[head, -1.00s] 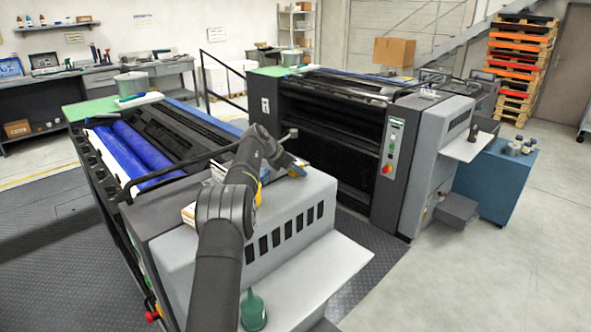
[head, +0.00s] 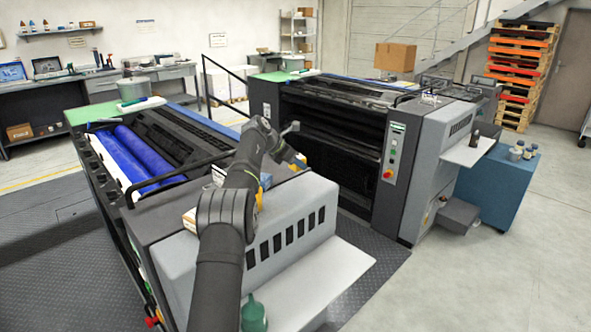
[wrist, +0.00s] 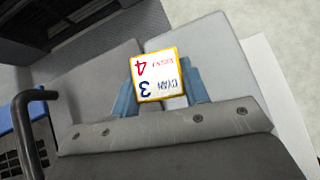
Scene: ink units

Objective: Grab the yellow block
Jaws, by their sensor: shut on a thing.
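The yellow block (wrist: 157,75) shows in the wrist view as a squarish piece with yellow edges and a white printed face bearing a red 4 and a blue 3. My gripper (head: 299,162) has blue fingers, shut on the block from both sides. In the head view my gripper is above the grey cover of the near press, and the block cannot be made out there. In the wrist view the grey cover (wrist: 90,85) lies behind and below the block.
A green bottle (head: 253,313) stands by the pale side shelf (head: 340,275) of the near press. A dark rail (head: 165,183) crosses the press beside blue rollers (head: 145,150). A second press (head: 330,130) stands behind, with a blue cabinet (head: 497,187) at right.

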